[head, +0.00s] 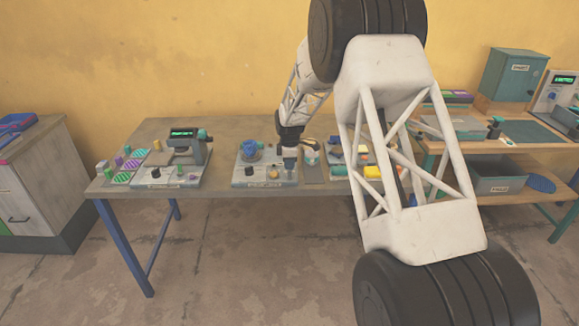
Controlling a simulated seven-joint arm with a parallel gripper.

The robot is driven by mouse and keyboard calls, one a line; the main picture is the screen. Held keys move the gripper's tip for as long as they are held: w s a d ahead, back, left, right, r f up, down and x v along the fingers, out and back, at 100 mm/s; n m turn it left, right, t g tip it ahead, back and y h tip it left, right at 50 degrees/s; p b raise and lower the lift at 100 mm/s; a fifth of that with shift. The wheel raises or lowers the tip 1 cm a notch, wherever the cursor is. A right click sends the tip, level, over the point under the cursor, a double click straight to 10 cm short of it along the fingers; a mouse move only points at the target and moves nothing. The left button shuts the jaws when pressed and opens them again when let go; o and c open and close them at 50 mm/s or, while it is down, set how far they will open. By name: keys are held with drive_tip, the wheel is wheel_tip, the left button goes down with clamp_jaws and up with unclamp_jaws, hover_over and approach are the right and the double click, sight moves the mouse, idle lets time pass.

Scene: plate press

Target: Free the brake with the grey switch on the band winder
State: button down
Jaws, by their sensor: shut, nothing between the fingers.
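A light grey device plate (265,183) lies on the table in the middle of the view. It carries a blue wheel-like part (250,151) at the back left and a black knob (250,171) at the front. It looks like the band winder, but its label is too small to read. My gripper (289,173) points down over the right part of this plate, shut with nothing in it. I cannot make out the grey switch; it may be hidden by the gripper or too small. Whether the fingertips touch anything there is unclear.
Left on the table (222,130) stands a machine with a green display (183,133), beside striped pads (123,177). Right of my gripper are a dark strip (314,175) and a tray with a yellow block (373,172). My arm hides the table's right part.

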drive_tip(key=shift+r, duration=0.1)
wheel_tip(320, 180, up, 7)
drive_tip(key=w, duration=0.1)
drive_tip(key=shift+w, duration=0.15)
idle(1.1)
idle(0.3)
